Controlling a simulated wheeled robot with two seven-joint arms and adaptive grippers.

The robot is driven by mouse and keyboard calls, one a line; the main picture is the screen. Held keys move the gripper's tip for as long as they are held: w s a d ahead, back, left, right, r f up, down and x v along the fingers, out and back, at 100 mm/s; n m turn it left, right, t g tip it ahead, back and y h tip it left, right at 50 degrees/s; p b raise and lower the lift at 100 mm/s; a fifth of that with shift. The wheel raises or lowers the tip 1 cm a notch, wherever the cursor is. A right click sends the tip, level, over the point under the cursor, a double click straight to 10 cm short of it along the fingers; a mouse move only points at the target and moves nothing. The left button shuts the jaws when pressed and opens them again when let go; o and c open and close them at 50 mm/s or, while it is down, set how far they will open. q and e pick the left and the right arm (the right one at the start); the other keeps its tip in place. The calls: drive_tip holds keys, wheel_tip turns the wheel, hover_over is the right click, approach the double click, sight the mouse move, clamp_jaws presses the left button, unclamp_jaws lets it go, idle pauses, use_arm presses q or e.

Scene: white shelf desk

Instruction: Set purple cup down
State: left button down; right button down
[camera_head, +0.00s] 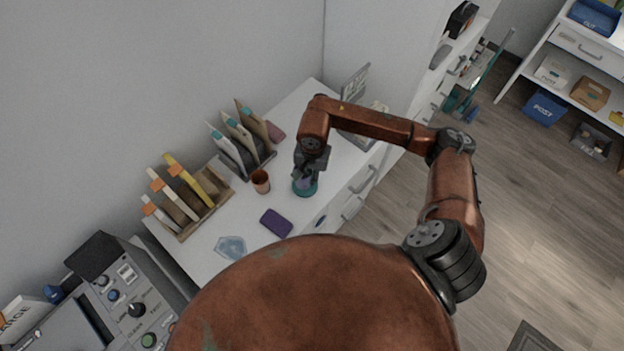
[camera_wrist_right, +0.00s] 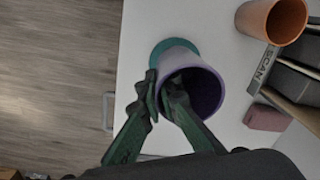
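The purple cup (camera_wrist_right: 192,68) shows in the wrist view with its opening facing the camera. A teal round coaster (camera_wrist_right: 160,46) shows behind its base. My right gripper (camera_wrist_right: 163,93) is shut on the cup's wall, one finger outside and one inside the rim. In the head view my right gripper (camera_head: 307,168) points down over the desk and mostly hides the cup (camera_head: 303,184), which is at the teal coaster (camera_head: 307,193). I cannot tell whether the cup's base touches the coaster. My left gripper is not in view.
An orange-brown cup (camera_head: 261,182) stands left of the coaster on the white desk (camera_head: 222,213). A purple pad (camera_head: 276,223) and a pale blue item (camera_head: 231,247) lie nearer. File racks (camera_head: 187,192) line the wall side. The desk's drawer edge is to the right.

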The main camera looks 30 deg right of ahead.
drive_tip(key=shift+w+d+f, duration=0.45)
drive_tip(key=shift+w+f, duration=0.05)
drive_tip(key=shift+f, duration=0.3)
drive_tip(key=shift+w+d+f, duration=0.1)
drive_tip(key=shift+f, duration=0.85)
drive_tip(key=shift+w+d+f, duration=0.1)
drive_tip(key=shift+f, duration=0.8)
drive_tip(key=shift+f, duration=0.2)
drive_tip(key=c, duration=2.2)
unclamp_jaws()
drive_tip(key=shift+r, duration=0.1)
drive_tip(key=shift+o, duration=0.2)
wheel_tip(320, 180, up, 12)
drive_tip(key=shift+s+r, duration=0.15)
drive_tip(key=shift+s, duration=0.05)
drive_tip(key=shift+d, duration=0.1)
